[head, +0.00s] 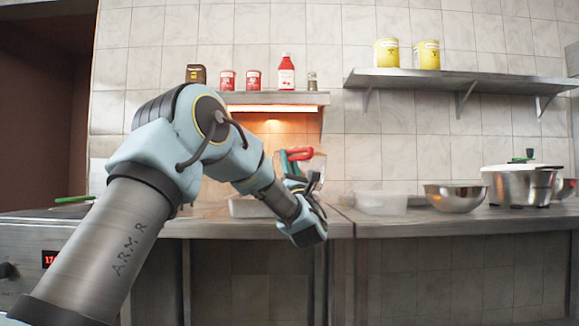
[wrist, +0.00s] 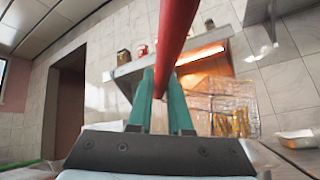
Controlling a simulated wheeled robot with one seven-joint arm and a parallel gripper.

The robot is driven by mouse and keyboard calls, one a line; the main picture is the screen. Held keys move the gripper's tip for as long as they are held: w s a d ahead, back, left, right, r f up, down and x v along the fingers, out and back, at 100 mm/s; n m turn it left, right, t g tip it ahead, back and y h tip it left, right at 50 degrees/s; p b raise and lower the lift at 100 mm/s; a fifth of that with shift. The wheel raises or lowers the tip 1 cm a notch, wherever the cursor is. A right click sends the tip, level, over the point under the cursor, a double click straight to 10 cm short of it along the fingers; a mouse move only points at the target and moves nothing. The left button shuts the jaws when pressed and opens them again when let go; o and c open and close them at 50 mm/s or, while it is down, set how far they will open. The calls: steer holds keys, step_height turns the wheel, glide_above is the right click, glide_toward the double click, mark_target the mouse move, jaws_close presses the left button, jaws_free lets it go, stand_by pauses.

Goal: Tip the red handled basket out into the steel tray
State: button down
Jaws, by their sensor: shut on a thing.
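My gripper (head: 292,162) is shut on the red handle (head: 300,153), which stands raised above the counter. In the wrist view the red handle (wrist: 172,45) passes between the green fingers (wrist: 160,100). A wire basket (wrist: 222,90) with golden stick-shaped pieces inside shows beyond the fingers at right. Its mesh is faint beside my gripper in the head view; where it joins the handle is hidden. A shallow steel tray (head: 245,206) is on the counter under the lit shelf, partly hidden by my arm. I cannot tell whether it holds anything.
A clear container (head: 381,203), a steel bowl (head: 455,197) and a lidded pot (head: 520,185) stand on the right counter. A lamp shelf (head: 272,98) with jars hangs above the tray. A wall shelf (head: 455,82) holds yellow cans. A shallow container (wrist: 298,138) shows in the wrist view.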

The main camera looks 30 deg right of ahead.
step_height(320, 180, down, 14)
steer(key=a+n+g+y+b, duration=0.2)
steer(key=n+g+y+b, duration=0.8)
steer(key=n+y+b, duration=1.1)
steer(key=shift+a+r+n+b, duration=0.25)
steer(key=shift+n+b, duration=1)
steer(key=shift+n, duration=1.05)
steer(key=shift+s+r, duration=0.1)
steer(key=shift+r, duration=0.05)
